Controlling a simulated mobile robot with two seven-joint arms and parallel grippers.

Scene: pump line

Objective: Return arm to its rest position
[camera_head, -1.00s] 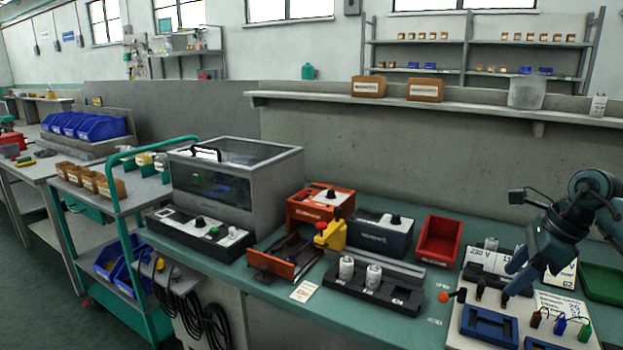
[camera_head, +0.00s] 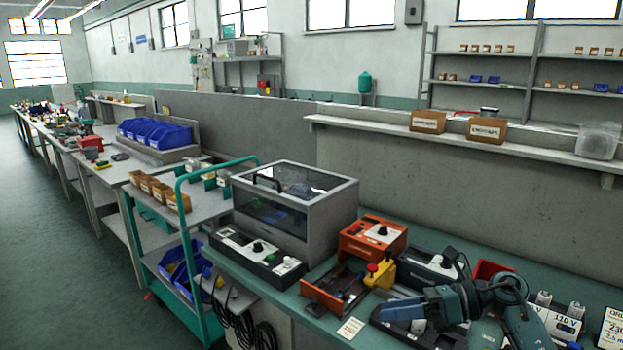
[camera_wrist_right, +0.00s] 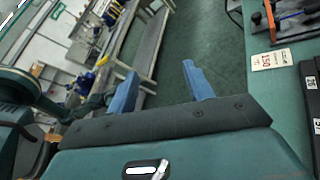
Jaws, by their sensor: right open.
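My right arm reaches in from the lower right in the head view, over the green bench (camera_head: 318,322). Its gripper (camera_head: 403,312) points left, in front of the orange box and partly over the dark fixtures. In the right wrist view the two blue fingers (camera_wrist_right: 161,88) stand wide apart with nothing between them. The floor and the cart area show beyond them. My left gripper is in neither view.
An orange box (camera_head: 372,238), a yellow part (camera_head: 379,274) and a clear-lidded grey case (camera_head: 290,210) stand near the arm. A red bin (camera_head: 489,268) is partly hidden behind it. A green-framed cart (camera_head: 186,262) stands left of the bench.

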